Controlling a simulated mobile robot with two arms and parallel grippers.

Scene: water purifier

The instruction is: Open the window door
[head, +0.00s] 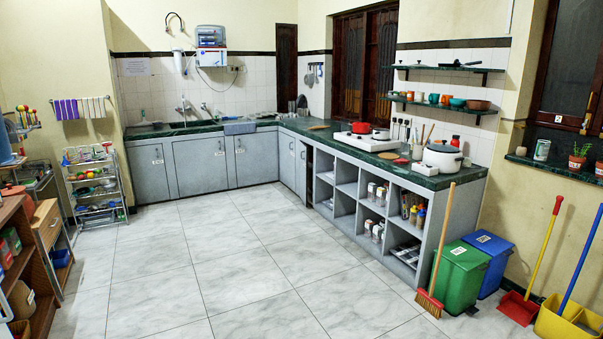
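A dark wooden window (349,66) with narrow vertical panels stands in the back right wall above the counter. It looks shut. A second dark-framed window (572,70) with a glass pane is at the right edge, cut off by the picture. It also looks shut, and a small light label shows low on its frame. A narrow dark wooden panel (287,68) is in the back wall near the corner; I cannot tell if it is a window. Neither of my grippers is in view.
An L-shaped counter (459,181) with a stove (364,142) and rice cooker (442,157) runs under the middle window. Bins (460,275), a broom (443,236) and dustpans stand at the right. Potted plants (577,160) sit on the right sill (556,169). The tiled floor (235,270) is clear.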

